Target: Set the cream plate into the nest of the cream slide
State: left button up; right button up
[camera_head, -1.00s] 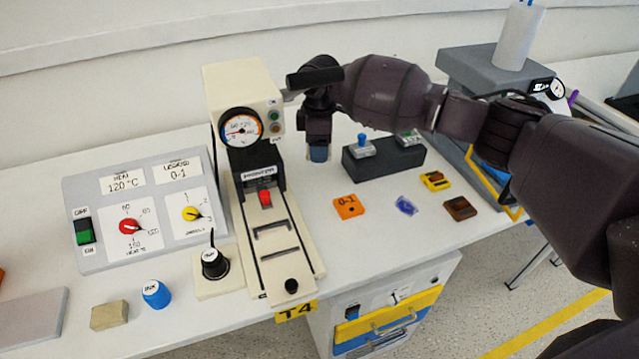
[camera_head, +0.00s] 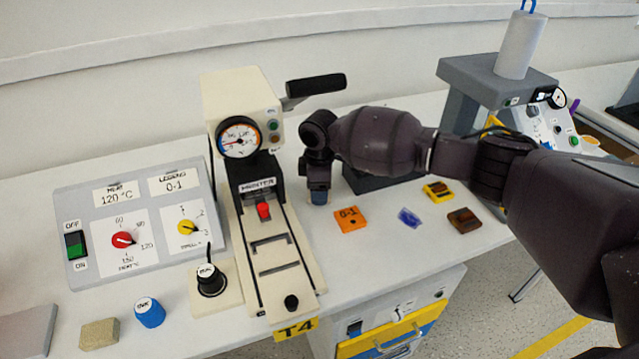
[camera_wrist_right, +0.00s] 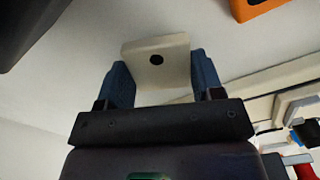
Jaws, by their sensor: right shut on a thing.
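In the head view the plate cannot be made out at the fingers. The slide runs forward from under the press, with dark rails, crossbars, a red knob (camera_head: 263,210) and a black knob (camera_head: 291,302). I cannot tell which part is its nest. My left gripper is not in view.
The press's black lever (camera_head: 315,86) sticks out above my right wrist. A grey control panel (camera_head: 80,201) stands left.

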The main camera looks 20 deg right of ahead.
jog(key=shift+f, duration=0.2)
jog(key=o, duration=0.9)
